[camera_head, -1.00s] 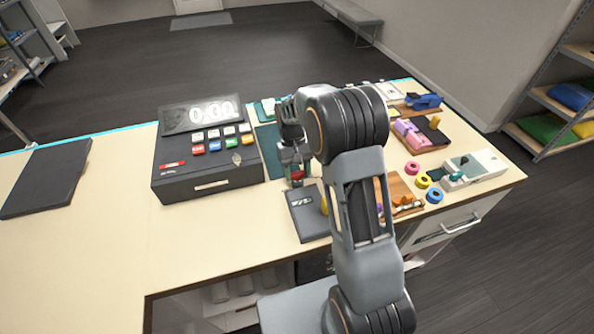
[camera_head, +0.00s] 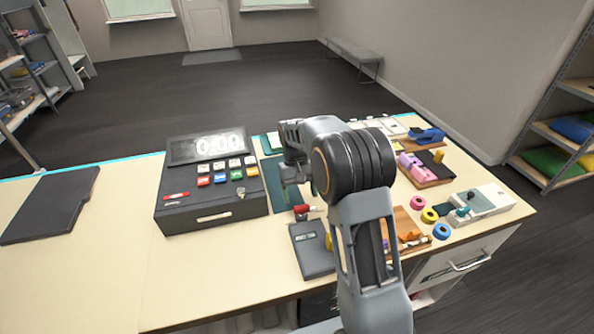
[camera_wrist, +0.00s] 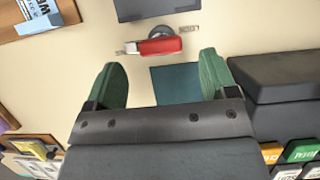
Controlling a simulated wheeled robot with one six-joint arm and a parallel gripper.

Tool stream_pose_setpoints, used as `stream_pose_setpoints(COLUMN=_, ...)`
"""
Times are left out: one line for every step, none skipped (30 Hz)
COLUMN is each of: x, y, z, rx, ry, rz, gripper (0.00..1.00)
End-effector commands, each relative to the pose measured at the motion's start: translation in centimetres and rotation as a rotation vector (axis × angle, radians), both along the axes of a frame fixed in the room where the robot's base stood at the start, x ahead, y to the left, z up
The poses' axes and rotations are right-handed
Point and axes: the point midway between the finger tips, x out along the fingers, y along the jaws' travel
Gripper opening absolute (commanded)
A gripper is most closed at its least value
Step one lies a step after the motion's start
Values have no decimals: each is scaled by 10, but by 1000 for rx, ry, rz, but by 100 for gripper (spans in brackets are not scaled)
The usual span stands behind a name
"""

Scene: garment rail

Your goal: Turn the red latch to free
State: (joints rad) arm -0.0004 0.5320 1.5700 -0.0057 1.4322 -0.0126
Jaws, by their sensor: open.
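The red latch (camera_wrist: 160,46) lies flat on the pale counter in the wrist view, with a grey round part beside it and small metal plates to its left and right. Its red handle runs roughly across the picture. In the head view the latch (camera_head: 302,209) shows just below my gripper (camera_head: 291,184). In the wrist view my gripper (camera_wrist: 161,62) is open, with its green fingers spread on either side of the latch's line. The fingers hold nothing and appear apart from the latch.
A dark cash register (camera_head: 210,207) stands left of the latch; its side fills the wrist view's right. A dark pad (camera_head: 312,256) lies in front of the latch. A teal mat (camera_wrist: 175,84) lies near it. Trays and tape rolls (camera_head: 429,215) lie to the right.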

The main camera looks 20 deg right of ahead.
Motion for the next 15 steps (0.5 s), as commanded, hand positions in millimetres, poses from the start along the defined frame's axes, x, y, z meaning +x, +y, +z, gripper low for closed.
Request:
stream_pose_setpoints(x=5, y=0, z=10, rx=0, ry=-5, rz=0, gripper=79)
stream_pose_setpoints(x=7, y=0, z=16, rx=0, ry=-6, rz=0, gripper=79)
stream_pose_setpoints(x=11, y=0, z=24, rx=0, ry=-6, rz=1, gripper=79)
stream_pose_setpoints(x=13, y=0, z=30, rx=0, ry=-5, rz=1, gripper=79)
stream_pose_setpoints(x=16, y=1, z=35, rx=0, ry=-5, rz=1, gripper=79)
stream_pose_setpoints(x=18, y=1, z=42, rx=0, ry=-5, rz=1, gripper=79)
stream_pose_setpoints(x=21, y=1, z=48, rx=0, ry=-4, rz=1, gripper=79)
stream_pose_setpoints(x=23, y=1, z=53, rx=0, ry=-4, rz=1, gripper=79)
stream_pose_setpoints(x=25, y=1, z=59, rx=0, ry=-4, rz=1, gripper=79)
stream_pose_setpoints(x=27, y=1, z=63, rx=0, ry=-4, rz=1, gripper=79)
stream_pose_setpoints(x=28, y=1, z=68, rx=0, ry=-4, rz=1, gripper=79)
stream_pose_setpoints(x=30, y=1, z=72, rx=0, ry=-3, rz=1, gripper=79)
stream_pose_setpoints(x=32, y=1, z=76, rx=0, ry=-3, rz=1, gripper=79)
stream_pose_setpoints(x=33, y=1, z=78, rx=0, ry=-3, rz=1, gripper=79)
stream_pose_setpoints(x=34, y=1, z=82, rx=0, ry=-2, rz=1, gripper=79)
